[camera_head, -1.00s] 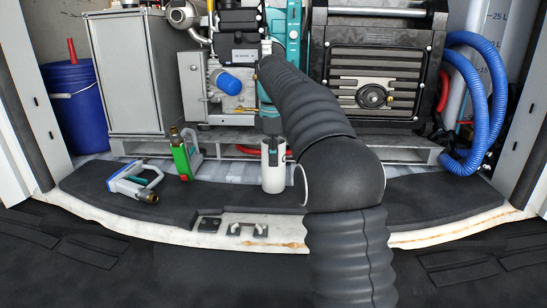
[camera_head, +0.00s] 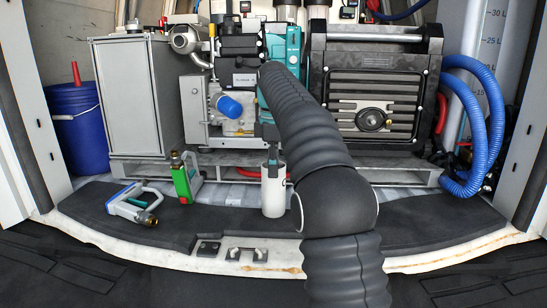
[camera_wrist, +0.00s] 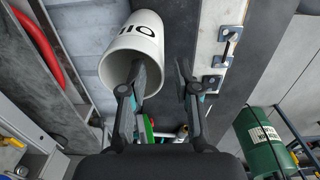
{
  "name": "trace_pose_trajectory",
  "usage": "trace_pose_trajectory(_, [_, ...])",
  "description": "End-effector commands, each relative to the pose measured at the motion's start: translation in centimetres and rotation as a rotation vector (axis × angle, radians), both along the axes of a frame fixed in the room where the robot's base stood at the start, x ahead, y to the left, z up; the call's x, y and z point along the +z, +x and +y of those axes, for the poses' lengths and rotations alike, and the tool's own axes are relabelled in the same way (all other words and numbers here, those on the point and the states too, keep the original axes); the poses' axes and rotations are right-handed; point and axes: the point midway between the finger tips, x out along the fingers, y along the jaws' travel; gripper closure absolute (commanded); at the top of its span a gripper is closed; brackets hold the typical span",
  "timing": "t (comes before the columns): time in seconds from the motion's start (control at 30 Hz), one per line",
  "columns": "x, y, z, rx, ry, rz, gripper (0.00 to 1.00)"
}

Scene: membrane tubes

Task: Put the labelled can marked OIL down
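The white can marked OIL (camera_head: 273,198) stands upright on the dark mat at the van's front edge in the head view. In the wrist view the can (camera_wrist: 145,36) shows its lettering and its open mouth. My gripper (camera_wrist: 161,72) is open at the mouth. Its left finger overlaps the mouth and appears to reach inside the rim. Its right finger is outside, with a gap to the can's wall. In the head view my gripper (camera_head: 272,163) is just above the can, partly hidden by my arm.
A pallet (camera_head: 225,164) with machinery stands behind. Blue hose (camera_head: 489,120) hangs at right. The mat left of the can has some free room.

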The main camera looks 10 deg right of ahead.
Motion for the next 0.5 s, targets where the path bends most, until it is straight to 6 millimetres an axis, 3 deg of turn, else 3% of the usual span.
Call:
trace_pose_trajectory(0.2, [2.2,0.0,0.0,0.0,0.0,0.0,0.69])
trace_pose_trajectory(0.5, [3.2,-0.1,0.0,0.0,0.0,0.0,0.69])
